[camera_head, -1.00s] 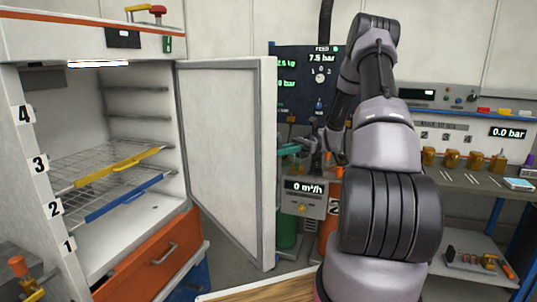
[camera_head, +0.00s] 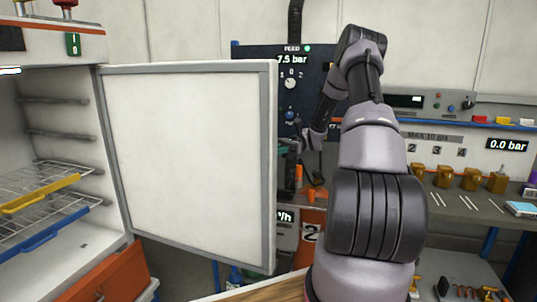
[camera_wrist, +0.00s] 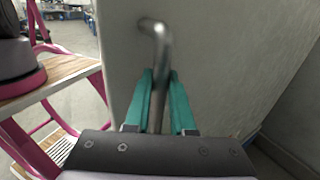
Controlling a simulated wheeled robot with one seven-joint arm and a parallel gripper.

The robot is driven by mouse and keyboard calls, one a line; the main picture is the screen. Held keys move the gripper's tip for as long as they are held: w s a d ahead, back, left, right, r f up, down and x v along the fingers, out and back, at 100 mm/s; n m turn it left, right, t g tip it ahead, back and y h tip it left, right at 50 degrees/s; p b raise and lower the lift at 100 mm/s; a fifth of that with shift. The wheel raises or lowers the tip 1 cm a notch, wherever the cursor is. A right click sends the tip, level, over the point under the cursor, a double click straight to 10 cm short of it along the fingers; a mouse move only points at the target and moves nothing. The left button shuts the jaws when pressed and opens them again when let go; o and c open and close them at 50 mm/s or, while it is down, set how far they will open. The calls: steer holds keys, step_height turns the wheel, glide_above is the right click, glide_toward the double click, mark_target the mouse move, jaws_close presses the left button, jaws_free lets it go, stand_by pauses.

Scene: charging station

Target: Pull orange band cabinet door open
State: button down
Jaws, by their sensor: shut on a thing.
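The cabinet door (camera_head: 190,150) stands wide open in the head view, hinged at its left edge, with its pale inner face and grey seal toward the camera. In the wrist view its outer face (camera_wrist: 225,65) fills much of the picture. A bent metal handle (camera_wrist: 157,50) sticks out from that face. My gripper (camera_wrist: 159,95) has teal fingers, one on each side of the handle bar, and is shut on it. In the head view the gripper is mostly hidden behind the door's right edge.
The open cabinet at left holds wire shelves with a yellow front bar (camera_head: 40,195) and a blue front bar (camera_head: 45,237). An orange drawer (camera_head: 105,278) sits below. A workbench with brass-coloured parts (camera_head: 447,177) stands at right. A pink-framed wooden step (camera_wrist: 60,75) is left in the wrist view.

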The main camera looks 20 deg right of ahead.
steer(key=shift+w+d, duration=0.25)
steer(key=shift+w, duration=0.05)
steer(key=c, duration=0.8)
jaws_free()
steer(key=shift+o, duration=0.2)
steer(key=v, duration=1)
steer(key=shift+w+d, duration=0.15)
steer(key=shift+d, duration=0.25)
